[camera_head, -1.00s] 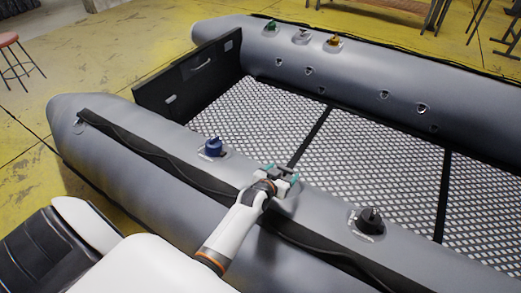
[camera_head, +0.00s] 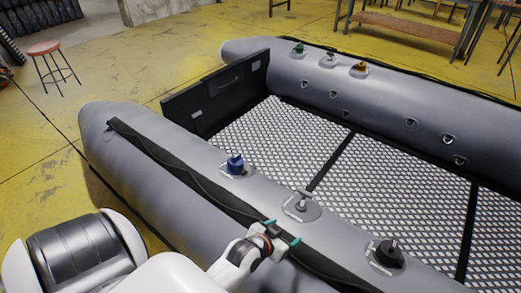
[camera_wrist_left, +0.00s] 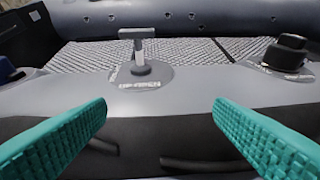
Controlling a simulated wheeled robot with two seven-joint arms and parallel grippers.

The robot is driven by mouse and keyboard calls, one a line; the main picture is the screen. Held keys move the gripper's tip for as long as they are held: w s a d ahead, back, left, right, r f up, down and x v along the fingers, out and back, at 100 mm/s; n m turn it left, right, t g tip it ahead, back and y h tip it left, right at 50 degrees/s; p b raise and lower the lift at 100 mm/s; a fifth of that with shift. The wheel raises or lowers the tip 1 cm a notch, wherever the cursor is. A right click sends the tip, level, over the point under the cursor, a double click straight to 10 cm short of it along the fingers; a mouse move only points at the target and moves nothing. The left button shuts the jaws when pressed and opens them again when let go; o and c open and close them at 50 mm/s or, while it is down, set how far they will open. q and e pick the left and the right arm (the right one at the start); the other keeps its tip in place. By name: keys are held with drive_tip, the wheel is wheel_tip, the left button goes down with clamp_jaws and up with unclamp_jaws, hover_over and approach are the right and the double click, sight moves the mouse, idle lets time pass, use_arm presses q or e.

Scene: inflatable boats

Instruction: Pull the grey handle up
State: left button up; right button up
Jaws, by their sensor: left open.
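The grey handle (camera_head: 301,203) stands on a round grey base on the near boat tube, between a blue knob and a black knob. In the left wrist view the grey handle (camera_wrist_left: 138,34) is an upright T with its stem showing above a base marked with white lettering. My left gripper (camera_head: 283,232) is open and empty, on the near side of the handle and apart from it. Its teal fingers (camera_wrist_left: 160,108) frame the handle in the wrist view, with the handle beyond the tips and slightly left. My right gripper is not in view.
The blue knob (camera_head: 235,164) and black knob (camera_head: 388,254) flank the handle along the near tube (camera_head: 160,135). A black strap (camera_head: 190,178) runs along this tube. Green, grey and yellow knobs sit on the far tube. A red stool (camera_head: 43,48) stands far left.

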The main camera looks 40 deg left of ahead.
use_arm(q)
drive_tip(key=s+d+f+g, duration=0.1)
drive_tip(key=s+f, duration=0.1)
drive_tip(key=s+d+f+g, duration=0.1)
drive_tip(key=s, duration=0.1)
drive_tip(key=s+d+f+m+g, duration=0.1)
drive_tip(key=s+f, duration=0.1)
drive_tip(key=shift+f+g+h, duration=0.3)
drive_tip(key=shift+f, duration=0.05)
drive_tip(key=s+f+g, duration=0.1)
drive_tip(key=s+f, duration=0.1)
drive_tip(key=s+d+f+g, duration=0.1)
drive_tip(key=s+f, duration=0.1)
drive_tip(key=s, duration=0.1)
drive_tip(key=s+f+g, duration=0.1)
drive_tip(key=s+g, duration=0.1)
drive_tip(key=s, duration=0.1)
drive_tip(key=shift+s+d+f+m+p, duration=0.15)
drive_tip(key=shift+d+f+m+p, duration=0.15)
drive_tip(key=shift+d+f+p, duration=0.1)
drive_tip(key=shift+s+f+g, duration=0.3)
drive_tip(key=shift+s+f, duration=0.05)
drive_tip(key=shift+s, duration=0.15)
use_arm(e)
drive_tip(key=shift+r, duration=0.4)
